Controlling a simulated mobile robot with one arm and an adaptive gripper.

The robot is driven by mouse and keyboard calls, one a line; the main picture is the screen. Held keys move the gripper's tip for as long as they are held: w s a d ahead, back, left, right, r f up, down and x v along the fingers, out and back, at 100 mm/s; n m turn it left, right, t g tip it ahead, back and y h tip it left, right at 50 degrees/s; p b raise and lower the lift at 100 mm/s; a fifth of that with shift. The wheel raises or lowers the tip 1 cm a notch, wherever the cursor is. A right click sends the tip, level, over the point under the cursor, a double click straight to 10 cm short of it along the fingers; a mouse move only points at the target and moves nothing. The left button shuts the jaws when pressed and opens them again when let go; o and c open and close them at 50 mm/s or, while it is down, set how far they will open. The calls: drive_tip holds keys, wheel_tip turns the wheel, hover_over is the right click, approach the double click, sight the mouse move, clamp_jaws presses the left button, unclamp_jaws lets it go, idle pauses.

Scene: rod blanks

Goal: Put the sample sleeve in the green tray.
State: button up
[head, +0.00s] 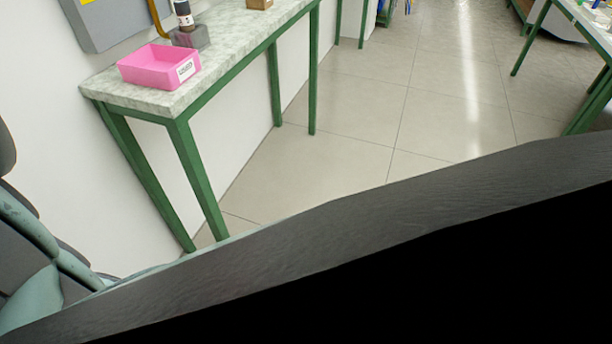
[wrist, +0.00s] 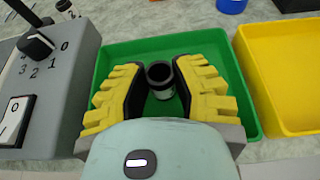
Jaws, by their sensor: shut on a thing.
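The sample sleeve (wrist: 160,86), a short dark open-ended tube with a pale label, is between the yellow-and-black fingers of my gripper (wrist: 158,73) in the wrist view. My gripper is shut on it. The green tray (wrist: 111,57) lies below and around the fingers, and the sleeve is over its inside. I cannot tell whether the sleeve touches the tray floor. The fingers and my gripper's body hide the tray's near part. The head view shows neither the sleeve, the green tray nor my gripper.
In the wrist view, a yellow tray (wrist: 285,75) is right of the green one. A grey control box (wrist: 62,75) with knob and switch is close on the left. A blue container (wrist: 231,5) is behind. In the head view, a pink tray (head: 150,66) sits on a green-legged table.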

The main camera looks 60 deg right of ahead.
drive_tip(key=o, duration=0.7)
drive_tip(key=shift+f, duration=0.1)
